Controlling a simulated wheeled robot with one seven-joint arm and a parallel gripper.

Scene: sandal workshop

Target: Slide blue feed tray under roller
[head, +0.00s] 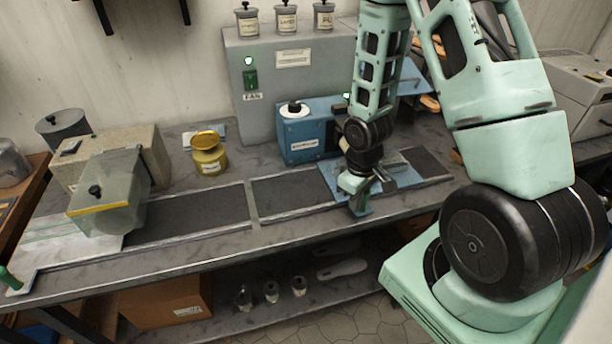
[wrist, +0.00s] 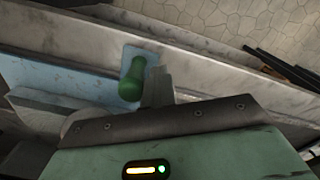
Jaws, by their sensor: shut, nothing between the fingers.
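The blue feed tray (head: 331,178) lies flat on the dark track of the bench, in front of the blue roller machine (head: 300,143). My arm covers its middle and most of the roller area. The tray also shows in the wrist view (wrist: 62,72), with a green knob handle (wrist: 132,80) at its edge. My gripper (head: 362,205) is low at the tray's front edge, shut and empty. In the wrist view its grey finger (wrist: 158,84) stands right beside the green handle; I cannot tell whether they touch.
A pale tray (head: 70,250) lies under a clear-guarded press (head: 110,195) at the left. A yellow pot (head: 209,160) stands behind the track. A grey cabinet (head: 290,75) is behind the machine. The track (head: 195,213) left of the blue tray is clear.

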